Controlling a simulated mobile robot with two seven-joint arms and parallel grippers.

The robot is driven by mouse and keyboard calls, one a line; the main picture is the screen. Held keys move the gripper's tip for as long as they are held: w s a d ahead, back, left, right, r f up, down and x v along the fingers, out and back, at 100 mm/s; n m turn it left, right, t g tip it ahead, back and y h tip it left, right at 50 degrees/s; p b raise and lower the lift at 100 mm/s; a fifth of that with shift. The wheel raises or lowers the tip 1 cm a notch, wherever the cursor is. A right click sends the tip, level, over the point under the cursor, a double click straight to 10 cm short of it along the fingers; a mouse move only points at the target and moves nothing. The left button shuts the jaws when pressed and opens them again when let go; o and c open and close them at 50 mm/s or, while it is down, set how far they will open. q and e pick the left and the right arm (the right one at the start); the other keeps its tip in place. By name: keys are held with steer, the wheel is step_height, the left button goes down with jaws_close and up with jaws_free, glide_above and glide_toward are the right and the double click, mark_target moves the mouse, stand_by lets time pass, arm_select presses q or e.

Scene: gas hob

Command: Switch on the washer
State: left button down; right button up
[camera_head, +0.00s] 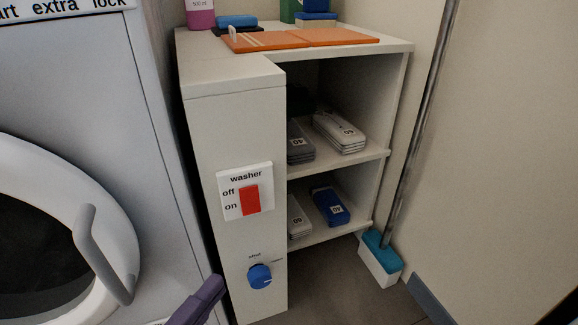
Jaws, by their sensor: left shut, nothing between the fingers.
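The washer switch is a red rocker (249,200) on a white plate (231,213), fixed to the front of a pale cabinet side panel (236,120). I cannot tell which way the rocker is tilted. The front-loading washer (130,100) stands at the left, its round door (113,185) and grey handle (100,250) partly in view. My left gripper (213,286) shows as a purple finger at the bottom edge, shut and empty, below and left of the switch and apart from it. My right gripper is out of view.
A blue knob (259,276) sits below the switch on the same panel. Open shelves to the right hold grey, white and blue packs (330,206). A broom (381,258) leans by the right wall. An orange board (300,39) lies on top. Space before the switch looks clear.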

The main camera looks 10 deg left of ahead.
arm_select(q)
steer(key=b, duration=0.5)
glide_toward(256, 209)
steer(key=w+d, duration=0.3)
steer(key=d, duration=0.1)
steer(key=shift+w+a+f+b, duration=0.2)
steer(key=shift+w+a+b, duration=0.35)
steer(key=shift+w, duration=0.2)
steer(key=shift+w+a+f+b, duration=0.2)
steer(key=shift+w+a+b, duration=0.2)
steer(key=shift+w+a, duration=0.3)
steer(key=shift+w+a+f+b, duration=0.1)
steer(key=shift+w+f+b, duration=0.1)
steer(key=shift+f+b, duration=0.45)
steer(key=shift+r+t, duration=0.3)
steer(key=shift+r, duration=0.2)
steer(key=shift+s, duration=0.1)
